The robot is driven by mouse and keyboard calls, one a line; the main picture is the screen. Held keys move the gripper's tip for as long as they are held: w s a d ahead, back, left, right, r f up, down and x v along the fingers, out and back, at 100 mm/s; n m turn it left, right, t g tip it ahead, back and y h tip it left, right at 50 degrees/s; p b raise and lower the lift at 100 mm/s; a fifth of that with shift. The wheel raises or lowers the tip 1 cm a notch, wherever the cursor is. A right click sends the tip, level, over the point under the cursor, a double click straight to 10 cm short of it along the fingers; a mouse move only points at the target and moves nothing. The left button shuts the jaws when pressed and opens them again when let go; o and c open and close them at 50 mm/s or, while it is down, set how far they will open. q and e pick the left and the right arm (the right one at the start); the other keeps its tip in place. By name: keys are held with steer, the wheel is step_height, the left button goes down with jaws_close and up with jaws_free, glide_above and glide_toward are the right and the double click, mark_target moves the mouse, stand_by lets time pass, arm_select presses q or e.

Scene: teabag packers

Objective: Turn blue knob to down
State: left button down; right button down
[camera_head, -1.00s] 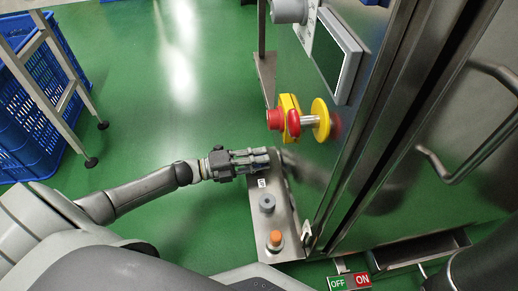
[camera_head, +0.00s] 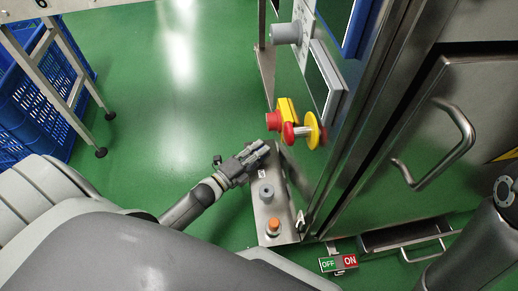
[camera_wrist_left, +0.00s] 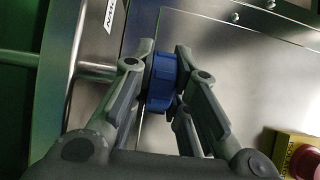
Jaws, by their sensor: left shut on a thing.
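The blue knob (camera_wrist_left: 160,82) sits on a steel panel in the left wrist view. The fingers of my left gripper (camera_wrist_left: 162,70) are closed around it, one on each side. In the head view my left gripper (camera_head: 258,151) reaches from the left to the far end of a narrow steel panel (camera_head: 272,184). There the gripper hides the blue knob, and I cannot read which way the knob points. My right gripper is not in view.
A grey knob (camera_head: 266,191) and an orange knob (camera_head: 273,225) sit on the same panel. A red emergency button (camera_head: 274,121) and the steel cabinet (camera_head: 440,110) stand to the right. A blue crate (camera_head: 40,105) is at the left. Green floor between is clear.

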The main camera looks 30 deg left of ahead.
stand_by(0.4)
arm_select(q)
steer(key=c, duration=1.4)
jaws_free()
steer(key=v, duration=1.2)
steer(key=shift+d, duration=0.1)
